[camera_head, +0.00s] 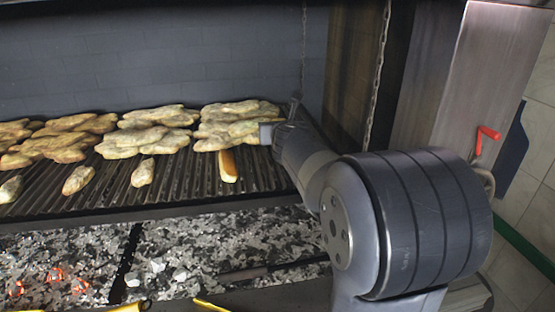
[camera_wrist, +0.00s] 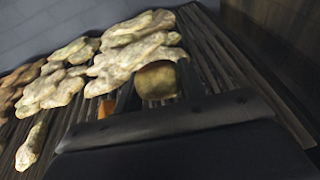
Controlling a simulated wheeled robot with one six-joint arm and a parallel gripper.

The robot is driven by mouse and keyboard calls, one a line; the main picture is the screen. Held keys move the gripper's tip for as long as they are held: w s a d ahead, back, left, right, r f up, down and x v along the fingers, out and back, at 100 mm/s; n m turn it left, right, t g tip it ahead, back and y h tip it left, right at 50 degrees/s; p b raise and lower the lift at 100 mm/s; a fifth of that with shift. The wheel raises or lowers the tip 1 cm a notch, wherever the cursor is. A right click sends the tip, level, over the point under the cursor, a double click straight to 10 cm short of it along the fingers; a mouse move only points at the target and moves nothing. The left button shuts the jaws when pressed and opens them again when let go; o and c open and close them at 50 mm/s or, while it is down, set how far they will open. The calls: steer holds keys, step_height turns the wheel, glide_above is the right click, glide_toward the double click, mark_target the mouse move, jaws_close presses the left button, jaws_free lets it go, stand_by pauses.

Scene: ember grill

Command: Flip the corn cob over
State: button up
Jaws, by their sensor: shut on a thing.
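The fingers are mostly hidden, and I cannot tell whether the cob touches the grate or which face is up.
Lumpy pale food pieces (camera_head: 146,140) cover the back of the ridged grate (camera_head: 193,178). An orange piece (camera_head: 228,165) lies just in front of the cob. A chain (camera_head: 380,70) hangs at the right. Coals (camera_head: 190,250) lie below the front edge.

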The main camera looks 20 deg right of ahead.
steer(key=f+b, duration=0.1)
steer(key=w+f+b, duration=0.1)
steer(key=f, duration=0.1)
steer(key=shift+w+d+f, duration=0.1)
steer(key=shift+w+d, duration=0.05)
steer(key=shift+f+b, duration=0.45)
steer(key=shift+b, duration=0.05)
steer(key=shift+r, duration=0.1)
steer(key=o, duration=0.6)
steer(key=shift+o, duration=0.3)
steer(key=o, duration=0.5)
steer(key=shift+c, duration=0.2)
